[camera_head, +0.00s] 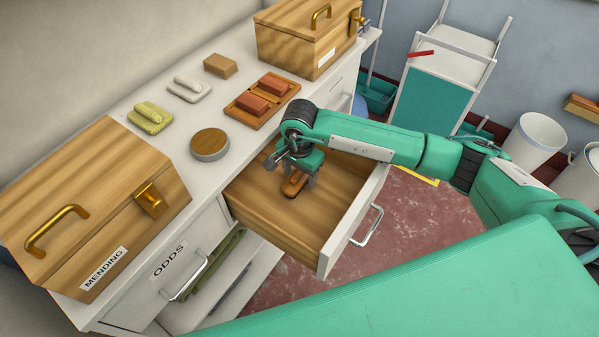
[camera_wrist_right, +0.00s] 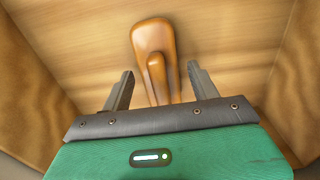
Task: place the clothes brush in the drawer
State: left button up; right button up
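The clothes brush (camera_head: 293,185), a glossy orange-brown piece with a raised grip, lies on the wooden floor of the open drawer (camera_head: 262,199). It also shows in the right wrist view (camera_wrist_right: 154,40). My right gripper (camera_head: 295,172) is inside the drawer, over the brush. In the right wrist view its two fingers (camera_wrist_right: 160,88) are spread, one on each side of the brush's near part, with gaps between. The gripper hides some of the brush in the head view. My left gripper is not in view.
The counter holds a round wooden-topped piece (camera_head: 210,145), a wooden tray (camera_head: 239,108) with two reddish blocks, a tan block (camera_head: 220,65), and green (camera_head: 150,117) and white (camera_head: 188,88) brushes. Wooden boxes (camera_head: 92,205) (camera_head: 305,42) stand at both ends. The ODDS drawer (camera_head: 180,262) is beside the open one.

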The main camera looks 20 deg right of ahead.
aim_at(299, 171)
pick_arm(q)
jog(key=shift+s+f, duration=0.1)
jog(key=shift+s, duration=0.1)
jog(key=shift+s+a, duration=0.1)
pick_arm(e)
jog(key=shift+r, duration=0.15)
notch_tip(299, 171, up, 3)
jog(key=shift+w+r, duration=0.1)
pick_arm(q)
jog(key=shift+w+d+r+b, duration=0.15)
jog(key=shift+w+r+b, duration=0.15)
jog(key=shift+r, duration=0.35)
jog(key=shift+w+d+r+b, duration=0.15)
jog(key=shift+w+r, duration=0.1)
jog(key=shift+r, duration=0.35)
pick_arm(e)
notch_tip(299, 171, up, 9)
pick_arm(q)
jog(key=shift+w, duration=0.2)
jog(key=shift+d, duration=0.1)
pick_arm(e)
jog(key=shift+d, duration=0.1)
